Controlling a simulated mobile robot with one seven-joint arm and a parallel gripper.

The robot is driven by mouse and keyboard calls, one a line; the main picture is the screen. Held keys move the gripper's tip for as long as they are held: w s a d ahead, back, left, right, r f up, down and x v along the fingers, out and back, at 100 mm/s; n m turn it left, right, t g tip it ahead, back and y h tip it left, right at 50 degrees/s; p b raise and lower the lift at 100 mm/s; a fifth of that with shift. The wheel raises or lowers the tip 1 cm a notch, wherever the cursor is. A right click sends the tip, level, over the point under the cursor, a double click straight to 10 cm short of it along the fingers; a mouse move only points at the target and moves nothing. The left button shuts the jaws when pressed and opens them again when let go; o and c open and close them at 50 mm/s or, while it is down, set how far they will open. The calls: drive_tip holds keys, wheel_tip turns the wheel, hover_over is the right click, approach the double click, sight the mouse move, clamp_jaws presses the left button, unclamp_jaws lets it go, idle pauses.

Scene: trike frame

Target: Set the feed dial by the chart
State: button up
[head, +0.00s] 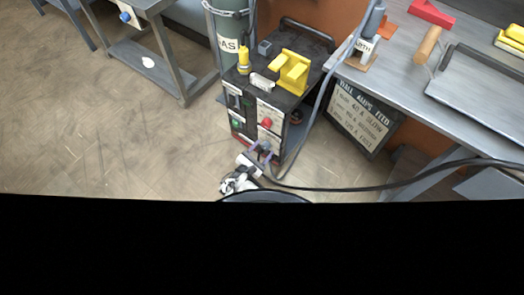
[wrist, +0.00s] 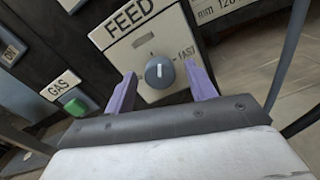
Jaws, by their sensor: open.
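The feed dial (wrist: 159,72) is a grey round knob on a white plate under the label FEED, on the welding machine's front (head: 262,110). Its pale pointer mark points roughly up. FAST is printed to the right; the left label is hidden by a finger. My gripper (wrist: 161,70) is open, its two purple fingers on either side of the dial; I cannot tell whether they touch it. In the head view my gripper (head: 264,147) is low at the machine's front and hides the dial. The chart (head: 362,115), headed WALL AMPS FEED, leans right of the machine; its rows are small.
The green GAS button (wrist: 75,106) is left of the dial in the wrist view. A red knob (head: 266,123) is higher on the machine's front. A dark cable (head: 390,184) runs right from near my gripper. A workbench (head: 410,62) is at right; open floor (head: 90,130) is at left.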

drive_tip(key=c, duration=1)
drive_tip(key=shift+m, duration=0.3)
drive_tip(key=m, duration=1.1)
drive_tip(key=shift+s+f+m, duration=0.1)
drive_tip(key=shift+m, duration=0.2)
drive_tip(key=o, duration=1)
